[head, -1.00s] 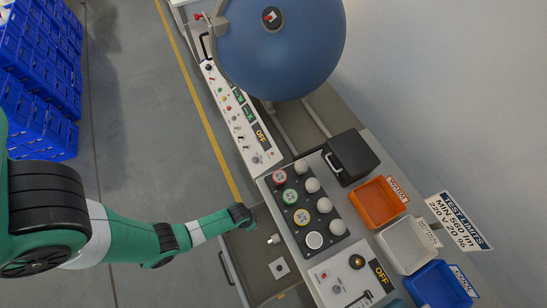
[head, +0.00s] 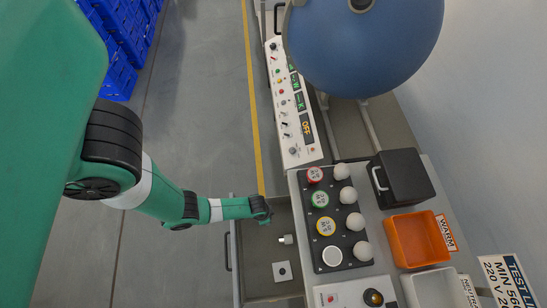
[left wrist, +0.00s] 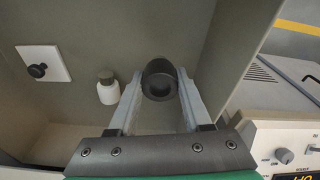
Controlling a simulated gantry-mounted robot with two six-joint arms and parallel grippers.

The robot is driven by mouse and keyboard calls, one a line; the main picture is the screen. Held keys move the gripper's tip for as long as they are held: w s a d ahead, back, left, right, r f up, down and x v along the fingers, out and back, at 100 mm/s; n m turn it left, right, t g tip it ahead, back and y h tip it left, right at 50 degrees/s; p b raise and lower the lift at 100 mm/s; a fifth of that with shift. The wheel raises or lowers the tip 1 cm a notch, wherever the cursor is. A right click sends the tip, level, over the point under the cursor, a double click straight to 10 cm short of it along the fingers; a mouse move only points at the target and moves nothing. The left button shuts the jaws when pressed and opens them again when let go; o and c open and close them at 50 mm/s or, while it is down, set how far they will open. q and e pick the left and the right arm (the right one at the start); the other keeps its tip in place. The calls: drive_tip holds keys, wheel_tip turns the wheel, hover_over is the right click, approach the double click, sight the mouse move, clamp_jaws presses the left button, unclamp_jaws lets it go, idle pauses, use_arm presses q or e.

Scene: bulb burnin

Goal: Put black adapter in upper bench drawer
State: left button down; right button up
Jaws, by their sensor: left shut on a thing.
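My left gripper (left wrist: 160,92) is shut on the black adapter (left wrist: 161,76), a short dark round piece held between its fingertips. In the head view my left gripper (head: 262,208) is at the far end of the open bench drawer (head: 260,272). The wrist view shows the drawer's grey walls and floor around the adapter. I cannot tell whether the adapter touches the drawer floor. The adapter is not clearly distinguishable from the gripper in the head view. My right gripper is not in view.
The drawer also holds a small white piece with a grey cap (left wrist: 107,90) and a white plate with a black knob (left wrist: 42,64). Beside it are a bulb panel (head: 337,215), a black box (head: 404,177), an orange tray (head: 418,238) and a large blue sphere (head: 360,45).

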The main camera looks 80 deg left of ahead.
use_arm(q)
drive_tip(key=shift+f+b, duration=1.2)
drive_tip(key=shift+f, duration=0.8)
drive_tip(key=shift+f, duration=0.15)
drive_tip(key=shift+c, duration=1.7)
unclamp_jaws()
drive_tip(key=r+p, duration=0.3)
drive_tip(key=r, duration=0.1)
drive_tip(key=s+r+p, duration=0.1)
drive_tip(key=r+p, duration=0.2)
drive_tip(key=r, duration=0.1)
drive_tip(key=r+p, duration=0.3)
drive_tip(key=r, duration=0.1)
drive_tip(key=shift+s+d+r, duration=0.15)
drive_tip(key=shift+s+r, duration=0.05)
drive_tip(key=shift+f, duration=0.1)
